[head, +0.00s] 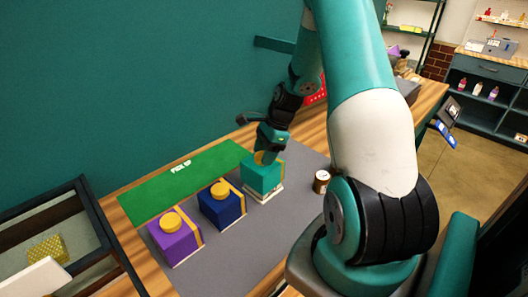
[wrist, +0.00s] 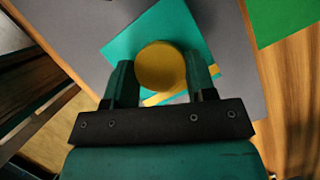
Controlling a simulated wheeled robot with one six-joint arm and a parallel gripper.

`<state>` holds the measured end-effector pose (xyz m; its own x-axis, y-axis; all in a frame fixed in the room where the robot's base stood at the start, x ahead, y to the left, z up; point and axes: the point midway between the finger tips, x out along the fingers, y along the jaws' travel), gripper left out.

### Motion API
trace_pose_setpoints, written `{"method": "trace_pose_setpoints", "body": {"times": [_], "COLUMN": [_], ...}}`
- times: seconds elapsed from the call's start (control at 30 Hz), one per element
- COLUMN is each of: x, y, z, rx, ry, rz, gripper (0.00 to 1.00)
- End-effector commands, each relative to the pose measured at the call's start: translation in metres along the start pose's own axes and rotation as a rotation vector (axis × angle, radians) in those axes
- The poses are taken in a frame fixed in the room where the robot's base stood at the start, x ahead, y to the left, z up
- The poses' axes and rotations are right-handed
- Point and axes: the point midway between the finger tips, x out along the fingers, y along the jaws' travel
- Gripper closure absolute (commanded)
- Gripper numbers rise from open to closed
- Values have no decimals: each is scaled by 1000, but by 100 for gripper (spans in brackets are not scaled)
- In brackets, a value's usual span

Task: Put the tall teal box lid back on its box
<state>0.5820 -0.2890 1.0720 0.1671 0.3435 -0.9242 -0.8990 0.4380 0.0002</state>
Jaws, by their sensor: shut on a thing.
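The teal lid (head: 262,178) is at the right end of a row of boxes, with a yellow band and a round yellow knob. My gripper (head: 267,154) reaches down from above and is shut on the knob (wrist: 161,66), which sits between the two fingers in the wrist view. A white box part (head: 264,195) shows below the lid's lower edge. I cannot tell whether the lid rests on it or hangs just above. The lid's top (wrist: 128,45) hides the box in the wrist view.
A blue box (head: 222,208) and a purple box (head: 174,242), both with yellow knobs, stand to the left on the grey mat (head: 218,255). A green mat (head: 165,190) lies behind. A small jar (head: 321,182) stands to the right. A dark-framed case (head: 92,222) is at left.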

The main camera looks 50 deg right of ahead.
Motion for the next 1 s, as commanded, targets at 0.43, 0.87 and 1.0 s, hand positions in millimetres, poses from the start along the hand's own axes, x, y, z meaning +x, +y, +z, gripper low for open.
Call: {"method": "trace_pose_setpoints", "body": {"times": [0.43, 0.87, 1.0], "x": [3, 10, 10], "y": [0, 0, 0], "z": [-1, -4, -4], "rx": [0, 0, 0], "ry": [0, 0, 0], "rz": [0, -1, -1], "gripper": [72, 72, 72]}}
